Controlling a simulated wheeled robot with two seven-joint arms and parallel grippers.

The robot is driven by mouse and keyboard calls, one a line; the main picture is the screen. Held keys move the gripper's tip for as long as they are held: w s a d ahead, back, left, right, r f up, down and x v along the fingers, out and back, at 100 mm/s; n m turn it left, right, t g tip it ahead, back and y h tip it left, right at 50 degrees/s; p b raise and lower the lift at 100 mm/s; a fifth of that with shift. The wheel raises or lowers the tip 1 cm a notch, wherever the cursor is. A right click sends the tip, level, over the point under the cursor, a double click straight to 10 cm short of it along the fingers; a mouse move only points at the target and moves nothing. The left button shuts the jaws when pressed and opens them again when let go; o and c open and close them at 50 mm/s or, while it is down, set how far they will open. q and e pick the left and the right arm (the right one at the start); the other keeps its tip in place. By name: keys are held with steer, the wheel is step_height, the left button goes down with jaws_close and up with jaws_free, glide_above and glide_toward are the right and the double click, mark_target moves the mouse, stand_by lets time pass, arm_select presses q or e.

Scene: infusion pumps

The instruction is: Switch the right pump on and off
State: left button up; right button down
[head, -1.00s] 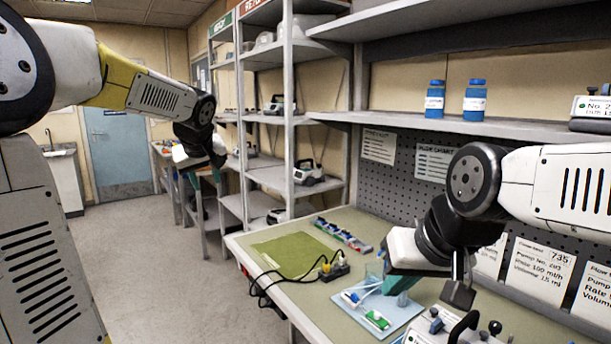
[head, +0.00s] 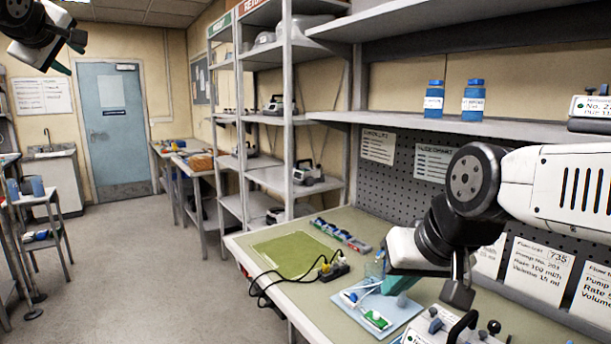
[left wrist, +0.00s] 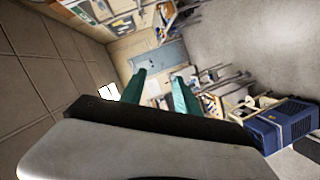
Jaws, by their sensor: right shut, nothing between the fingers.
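A white pump (head: 425,338) with a black carry handle shows only in part at the bottom edge of the head view, on the bench. I cannot tell whether it is the right pump, and its switch cannot be made out. My right gripper (head: 392,288), with teal fingers, is shut and empty above a light blue tray, just behind and left of this pump. My left gripper (head: 62,68) is raised at the top left of the head view, far from the bench. In the left wrist view its two teal fingers (left wrist: 160,90) stand apart with nothing between them.
The bench (head: 350,222) also holds a green mat (head: 290,255), a power strip (head: 334,270) with black cables, and the light blue tray (head: 350,310) with small items. Another pump (head: 592,108) and two blue bottles stand on the shelf above.

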arm_select(q)
jaws_close()
stand_by(1.6)
